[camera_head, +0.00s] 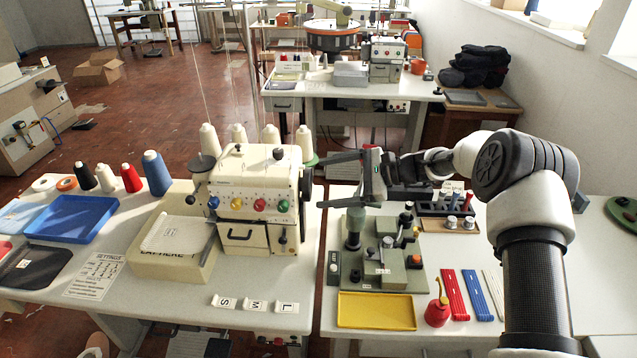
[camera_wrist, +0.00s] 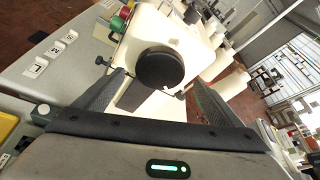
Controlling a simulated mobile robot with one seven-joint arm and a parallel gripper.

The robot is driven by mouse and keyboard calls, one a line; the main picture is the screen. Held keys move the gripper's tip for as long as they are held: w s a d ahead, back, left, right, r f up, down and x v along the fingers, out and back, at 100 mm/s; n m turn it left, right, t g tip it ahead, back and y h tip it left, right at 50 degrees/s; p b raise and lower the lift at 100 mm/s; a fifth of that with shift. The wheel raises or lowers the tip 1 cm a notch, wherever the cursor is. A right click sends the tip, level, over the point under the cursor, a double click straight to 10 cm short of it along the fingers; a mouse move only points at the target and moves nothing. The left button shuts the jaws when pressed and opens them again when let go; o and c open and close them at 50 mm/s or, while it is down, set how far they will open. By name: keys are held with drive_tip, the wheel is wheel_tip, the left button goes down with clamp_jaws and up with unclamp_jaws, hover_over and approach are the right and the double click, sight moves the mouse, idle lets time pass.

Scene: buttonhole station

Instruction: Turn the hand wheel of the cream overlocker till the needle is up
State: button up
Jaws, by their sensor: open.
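The cream overlocker (camera_head: 262,165) stands on the left table, with coloured dials on its front. Its black hand wheel (camera_head: 306,188) is on its right side, seen nearly edge-on in the head view. In the wrist view the round dark hand wheel (camera_wrist: 160,68) faces me, near the picture's upper middle. My gripper (camera_head: 320,182) points left at the wheel. Its jaws are open, and in the wrist view one finger lies on either side of the wheel. I cannot tell whether they touch it. The needle is not discernible in either view.
Thread cones stand behind the overlocker. Size cards (camera_head: 254,304) lie in front of it. On the right table, a green fixture plate (camera_head: 343,262), a yellow tray (camera_head: 377,311) and a red oil can (camera_head: 437,312) sit below my arm. A gap separates the two tables.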

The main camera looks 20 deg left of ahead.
drive_tip(key=shift+x, duration=1.65)
drive_tip(key=c, duration=1.1)
drive_tip(key=shift+f, duration=0.1)
drive_tip(key=shift+b, duration=0.35)
drive_tip(key=shift+o, duration=0.3)
drive_tip(key=n+b, duration=0.1)
drive_tip(key=b, duration=0.1)
drive_tip(key=t+b, duration=0.1)
drive_tip(key=b, duration=0.1)
drive_tip(key=shift+d+f+n, duration=0.1)
drive_tip(key=shift+f+n, duration=0.25)
drive_tip(key=shift+n, duration=0.05)
drive_tip(key=n+t+y+b, duration=0.1)
drive_tip(key=n+b, duration=0.1)
drive_tip(key=b, duration=0.4)
drive_tip(key=shift+s+r+b, duration=0.15)
drive_tip(key=shift+b, duration=0.15)
drive_tip(key=shift+r+n, duration=0.1)
drive_tip(key=shift+n, duration=0.2)
